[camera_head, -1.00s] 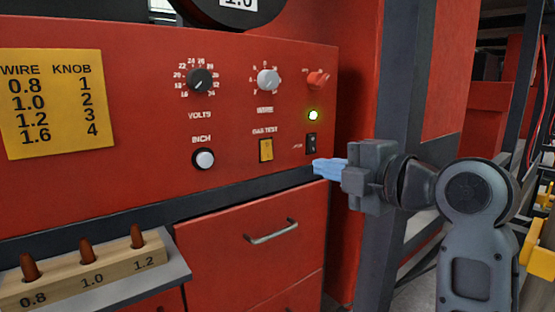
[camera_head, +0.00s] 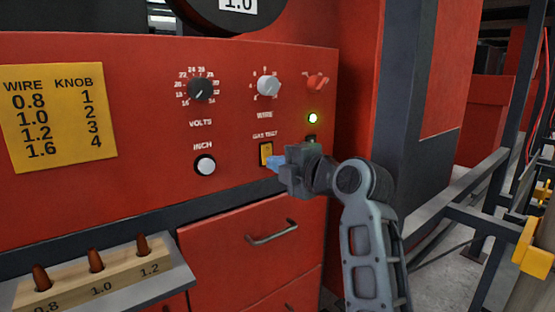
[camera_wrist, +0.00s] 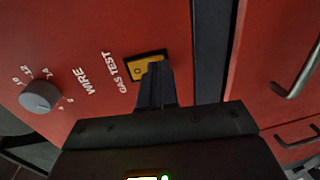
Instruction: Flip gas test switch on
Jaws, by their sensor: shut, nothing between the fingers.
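The gas test switch (camera_head: 266,153) is a yellow rocker in a black frame on the red panel (camera_head: 235,125), under the words GAS TEST. My gripper (camera_head: 272,163) is shut and empty, with its blue fingertips at the lower right of the switch. In the wrist view the yellow switch (camera_wrist: 143,70) shows a small "O" mark, and my dark fingers (camera_wrist: 156,75) overlap part of it. I cannot tell whether the fingertips touch the switch. Part of the rocker is hidden behind them.
The white INCH button (camera_head: 205,166), VOLTS knob (camera_head: 200,89), WIRE knob (camera_head: 268,85) and red knob (camera_head: 317,82) are on the same panel. A drawer handle (camera_head: 272,233) and a wooden tip block (camera_head: 95,274) are below.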

